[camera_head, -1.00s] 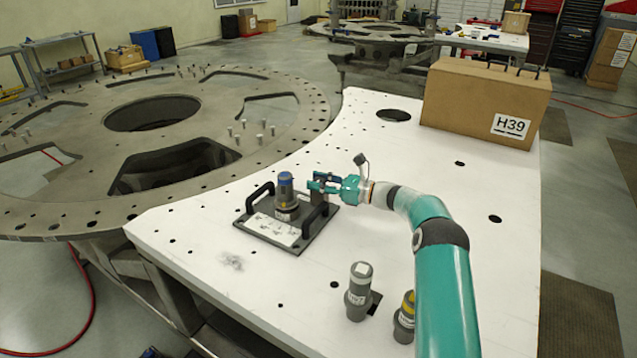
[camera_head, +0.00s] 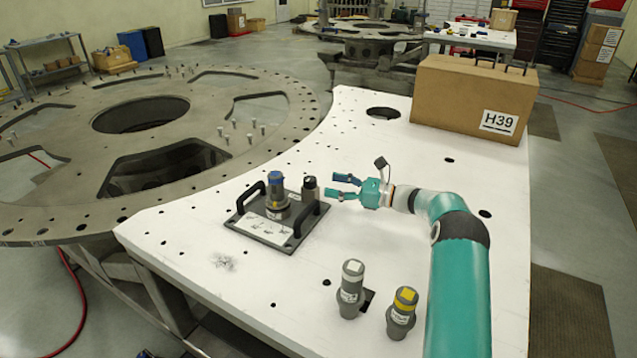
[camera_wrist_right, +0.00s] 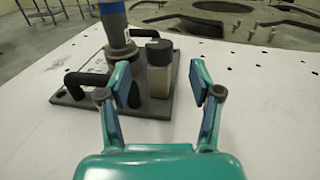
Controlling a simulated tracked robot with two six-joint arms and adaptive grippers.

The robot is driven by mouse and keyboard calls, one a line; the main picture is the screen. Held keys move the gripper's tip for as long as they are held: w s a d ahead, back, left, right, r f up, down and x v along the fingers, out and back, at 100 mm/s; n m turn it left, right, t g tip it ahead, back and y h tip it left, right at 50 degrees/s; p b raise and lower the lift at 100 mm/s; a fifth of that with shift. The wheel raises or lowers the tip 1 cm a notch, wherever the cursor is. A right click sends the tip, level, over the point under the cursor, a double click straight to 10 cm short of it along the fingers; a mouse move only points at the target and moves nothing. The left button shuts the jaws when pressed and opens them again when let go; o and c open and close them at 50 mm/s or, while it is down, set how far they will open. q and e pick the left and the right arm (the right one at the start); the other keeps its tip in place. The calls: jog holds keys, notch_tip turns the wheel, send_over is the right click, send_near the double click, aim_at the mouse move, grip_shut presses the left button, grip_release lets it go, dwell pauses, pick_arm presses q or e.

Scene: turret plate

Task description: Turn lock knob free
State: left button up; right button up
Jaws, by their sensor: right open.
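The lock knob (camera_head: 309,188) is a short dark cylinder with a black top, upright at the back right corner of a dark base plate (camera_head: 243,226). In the right wrist view the knob (camera_wrist_right: 159,65) stands ahead, between the lines of my fingers and beyond their tips. A grey cylinder with a blue cap (camera_head: 276,196) stands upright on the same plate, between two black handles. My right gripper (camera_head: 344,186) is open and empty, just right of the knob and apart from it. It also shows in the right wrist view (camera_wrist_right: 160,84). My left gripper is not in view.
Two grey cylinders, one with a white-topped cap (camera_head: 351,290) and one with a yellow band (camera_head: 402,313), stand on the white table (camera_head: 180,235) in front. A cardboard box (camera_head: 465,95) stands at the back right. A large metal ring (camera_head: 235,165) lies left.

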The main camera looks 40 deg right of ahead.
jog(key=v, duration=0.4)
jog(key=shift+s+d, duration=0.1)
jog(key=shift+s, duration=0.05)
